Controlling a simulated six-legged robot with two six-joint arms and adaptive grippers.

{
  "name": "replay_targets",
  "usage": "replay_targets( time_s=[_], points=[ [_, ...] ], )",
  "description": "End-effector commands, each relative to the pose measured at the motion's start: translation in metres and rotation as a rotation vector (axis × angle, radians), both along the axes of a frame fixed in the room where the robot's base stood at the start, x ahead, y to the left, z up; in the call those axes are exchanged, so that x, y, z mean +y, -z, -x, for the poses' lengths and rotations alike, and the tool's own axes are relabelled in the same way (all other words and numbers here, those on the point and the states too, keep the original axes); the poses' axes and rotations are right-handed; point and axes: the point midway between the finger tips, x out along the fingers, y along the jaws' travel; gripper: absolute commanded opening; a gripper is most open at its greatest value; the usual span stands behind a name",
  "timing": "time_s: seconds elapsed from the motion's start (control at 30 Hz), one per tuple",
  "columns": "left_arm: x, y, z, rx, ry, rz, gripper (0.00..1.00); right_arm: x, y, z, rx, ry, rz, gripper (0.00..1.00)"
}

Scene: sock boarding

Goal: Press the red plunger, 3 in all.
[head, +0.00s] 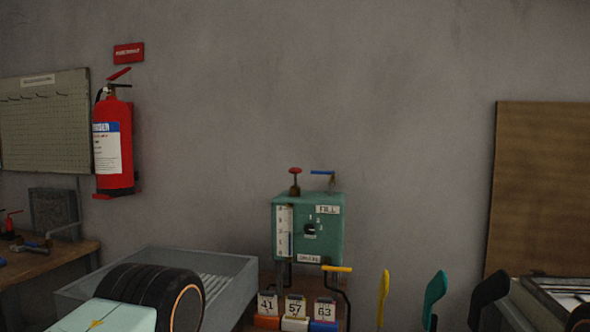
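The red plunger (295,171) stands upright on top of a green machine box (281,199), at its left side. Its red knob sits on a short dark stem, above a brownish collar. A blue lever (323,172) stands on the box top to the right of the plunger. The box front has a white gauge strip (285,231), a dark round knob (310,229) and a label reading FILL (327,210). Neither of my grippers shows in the head view, and nothing touches the plunger.
Below the box are a yellow-handled lever (337,268) and numbered cards 41 (267,305), 57 (295,306) and 63 (325,310). Yellow (383,295), teal (435,290) and black (490,289) upright shapes stand right. A grey tray (236,294) lies left. Space above the plunger is clear.

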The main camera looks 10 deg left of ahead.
Motion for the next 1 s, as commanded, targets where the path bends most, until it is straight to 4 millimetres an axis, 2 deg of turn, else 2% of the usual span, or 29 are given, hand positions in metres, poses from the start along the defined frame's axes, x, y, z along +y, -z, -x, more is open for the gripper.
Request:
replay_targets(
  time_s=[0.03, 0.27, 1.0],
  points=[
    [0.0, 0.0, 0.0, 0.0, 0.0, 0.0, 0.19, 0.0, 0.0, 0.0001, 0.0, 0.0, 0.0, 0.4],
    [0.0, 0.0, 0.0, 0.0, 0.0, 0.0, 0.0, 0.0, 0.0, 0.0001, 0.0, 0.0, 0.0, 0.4],
    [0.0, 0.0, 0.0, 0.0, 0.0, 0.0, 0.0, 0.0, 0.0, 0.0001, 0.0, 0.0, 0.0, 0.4]
  ],
)
